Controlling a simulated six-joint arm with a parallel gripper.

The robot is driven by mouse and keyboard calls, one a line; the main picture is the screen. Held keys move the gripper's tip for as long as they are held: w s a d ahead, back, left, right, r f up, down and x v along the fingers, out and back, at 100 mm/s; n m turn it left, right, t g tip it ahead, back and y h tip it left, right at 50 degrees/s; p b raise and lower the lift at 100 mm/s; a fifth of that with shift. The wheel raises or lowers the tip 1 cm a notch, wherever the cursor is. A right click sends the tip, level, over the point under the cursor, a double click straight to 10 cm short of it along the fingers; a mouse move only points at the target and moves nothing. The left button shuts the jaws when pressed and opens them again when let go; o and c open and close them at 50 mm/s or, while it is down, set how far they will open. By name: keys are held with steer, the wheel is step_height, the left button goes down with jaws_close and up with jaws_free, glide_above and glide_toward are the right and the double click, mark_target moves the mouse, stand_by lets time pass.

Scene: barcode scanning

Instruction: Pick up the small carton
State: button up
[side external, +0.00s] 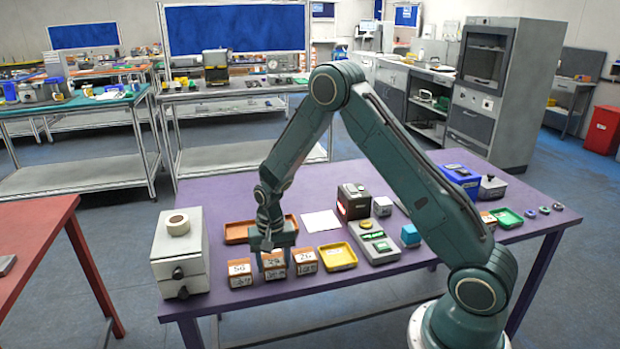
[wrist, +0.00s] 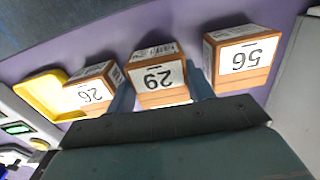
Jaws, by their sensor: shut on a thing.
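Three small orange-brown cartons with white number labels stand in a row at the table's front edge. In the side view they are the left carton (side external: 240,273), the middle carton (side external: 274,270) and the right carton (side external: 305,261). My gripper (side external: 273,262) points down over the middle carton, and its fingers are shut on it. In the wrist view the middle carton (wrist: 157,77), labelled 29, sits between the two blue fingers (wrist: 161,92). The 56 carton (wrist: 242,55) and the 26 carton (wrist: 90,92) stand on either side, apart from it.
A grey box with a roll on top (side external: 181,255) stands left of the cartons. A yellow tray (side external: 338,256) is close on the right, with a grey device (side external: 373,242) beyond it. An orange tray (side external: 245,233) and white sheet (side external: 321,221) lie behind.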

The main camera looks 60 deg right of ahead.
mark_target(273, 259)
step_height(273, 259, up, 20)
steer(key=shift+f, duration=0.15)
stand_by(0.4)
stand_by(0.5)
steer(key=d+f+m, duration=0.3)
steer(key=d+m, duration=0.4)
steer(key=d, duration=0.5)
steer(key=w+d+f+m, duration=0.1)
steer(key=d+f+m, duration=0.3)
steer(key=d+m, duration=0.3)
steer(key=d, duration=0.5)
steer(key=shift+w+d+f, duration=0.2)
steer(key=shift+w+f, duration=0.05)
steer(key=shift+f, duration=0.15)
steer(key=shift+f, duration=4.35)
